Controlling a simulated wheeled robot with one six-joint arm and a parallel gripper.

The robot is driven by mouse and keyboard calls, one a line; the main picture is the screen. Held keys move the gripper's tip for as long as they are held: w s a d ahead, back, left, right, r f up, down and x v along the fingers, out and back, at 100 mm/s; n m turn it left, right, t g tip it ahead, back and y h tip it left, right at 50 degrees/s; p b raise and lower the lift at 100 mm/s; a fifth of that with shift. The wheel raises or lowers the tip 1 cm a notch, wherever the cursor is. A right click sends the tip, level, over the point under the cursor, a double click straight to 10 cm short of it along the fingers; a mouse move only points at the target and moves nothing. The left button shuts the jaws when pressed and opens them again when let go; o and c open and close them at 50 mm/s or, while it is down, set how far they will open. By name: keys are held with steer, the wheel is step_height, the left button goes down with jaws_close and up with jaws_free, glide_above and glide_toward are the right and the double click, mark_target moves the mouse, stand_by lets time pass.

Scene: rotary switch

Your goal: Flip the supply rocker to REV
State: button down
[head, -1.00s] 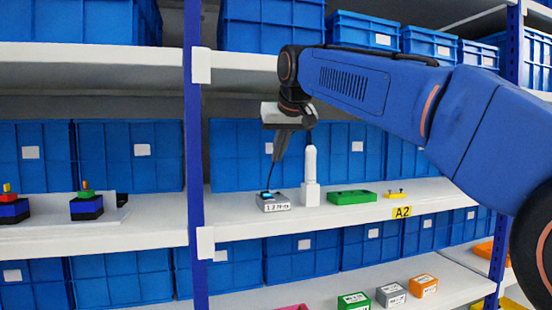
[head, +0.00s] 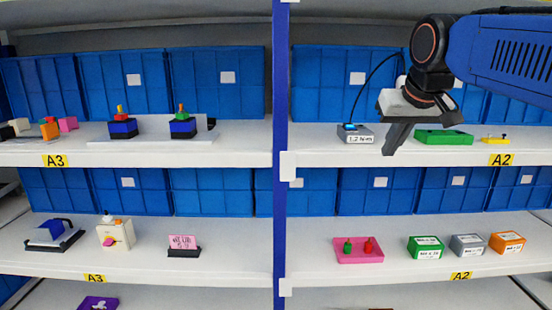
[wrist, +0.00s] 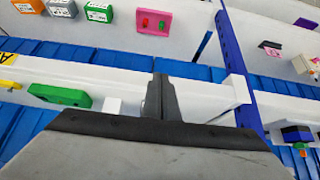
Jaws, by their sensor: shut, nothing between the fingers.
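I cannot tell for sure which thing is the supply rocker; no REV mark is readable. A white box (head: 113,236) with an orange and a pink part stands on the lower left shelf. Right of it is a pink labelled block (head: 183,241) on a black foot, its print too small to read. Two black-and-blue boxes stand on the upper left shelf, one with a red cap (head: 123,126), one with a green cap (head: 183,124). My gripper (head: 394,148) is shut and empty, pointing down before the right shelf; its fingers also show in the wrist view (wrist: 160,95).
A blue upright (head: 280,150) divides the shelves. On the upper right shelf are a grey labelled box (head: 356,137) with a cable and a green block (head: 445,138). Below are a pink plate (head: 358,250) and several small labelled boxes. Blue bins fill the back.

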steer(key=s+d+f+g, duration=0.1)
steer(key=s+f, duration=1)
steer(key=f, duration=0.3)
steer(key=s+d+f+g, duration=0.1)
steer(key=s+f, duration=0.9)
steer(key=f, duration=0.5)
steer(key=shift+s+d+f, duration=0.15)
steer(key=shift+s+f, duration=0.05)
steer(key=shift+s, duration=0.2)
